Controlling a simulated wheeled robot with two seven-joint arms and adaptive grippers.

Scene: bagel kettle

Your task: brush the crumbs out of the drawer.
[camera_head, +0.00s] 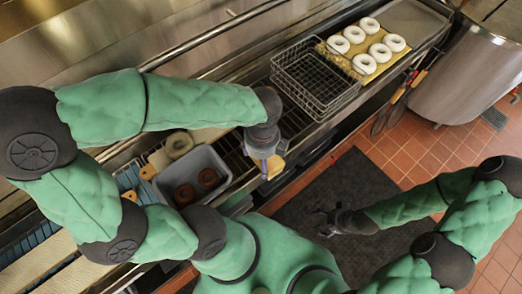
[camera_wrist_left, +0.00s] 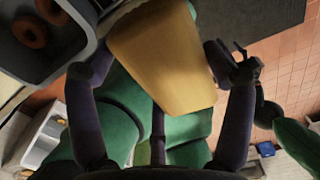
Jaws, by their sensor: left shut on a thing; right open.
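My left gripper (camera_head: 264,153) is shut on a yellow-tan thing (camera_head: 275,167), held beside the metal counter, right of the grey bin. In the left wrist view this thing (camera_wrist_left: 163,65) is a broad, tapering piece between the two fingers. I cannot tell whether it is a brush. My right gripper (camera_head: 324,224) is open and empty above the dark floor mat; it also shows in the left wrist view (camera_wrist_left: 232,62). I cannot make out the drawer or any crumbs for certain in either view.
A grey bin (camera_head: 211,158) holds dark rings, with a pale ring (camera_head: 179,144) behind it. A wire basket (camera_head: 318,103) and white rings (camera_head: 366,45) on a board lie along the counter. A steel kettle (camera_head: 470,75) stands right. The dark mat (camera_head: 365,185) is clear around my right gripper.

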